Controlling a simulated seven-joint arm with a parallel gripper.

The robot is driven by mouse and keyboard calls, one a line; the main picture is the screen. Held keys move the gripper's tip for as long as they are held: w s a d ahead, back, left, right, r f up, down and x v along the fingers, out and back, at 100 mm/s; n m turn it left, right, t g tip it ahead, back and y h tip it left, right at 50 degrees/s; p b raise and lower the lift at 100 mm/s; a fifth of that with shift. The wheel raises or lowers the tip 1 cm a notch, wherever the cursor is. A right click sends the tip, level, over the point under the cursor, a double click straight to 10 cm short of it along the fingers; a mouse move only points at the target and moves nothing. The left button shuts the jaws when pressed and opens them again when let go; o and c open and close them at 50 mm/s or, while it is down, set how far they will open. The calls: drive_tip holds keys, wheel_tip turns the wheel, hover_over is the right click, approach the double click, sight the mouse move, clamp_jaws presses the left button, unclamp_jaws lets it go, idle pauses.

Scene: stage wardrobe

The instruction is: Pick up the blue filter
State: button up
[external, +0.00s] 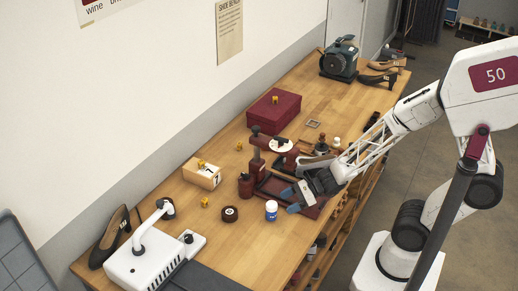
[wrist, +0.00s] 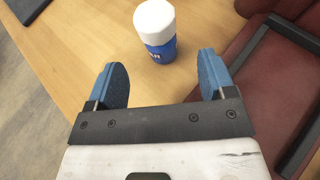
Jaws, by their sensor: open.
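A small blue container with a white cap (external: 271,211) stands upright on the wooden table near its front edge. It is the only blue object I make out near my gripper; I cannot tell whether it is the filter. In the wrist view the blue container (wrist: 162,51) is just beyond the fingertips, roughly centred between them. My gripper (external: 292,201) is low over the table, to the right of the container in the external view. Its blue-padded fingers (wrist: 163,76) are spread apart with nothing between them.
A burgundy tray (wrist: 247,88) lies close beside the right finger. A dark roll (external: 230,214) is left of the container. A white machine (external: 148,262) stands at the near end; a burgundy box (external: 273,110) is further back.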

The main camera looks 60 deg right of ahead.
sight(271, 210)
drive_tip(key=shift+x, duration=1.25)
drive_tip(key=shift+a, duration=0.1)
drive_tip(key=shift+x, duration=2.55)
drive_tip(key=shift+c, duration=0.2)
drive_tip(key=c, duration=1)
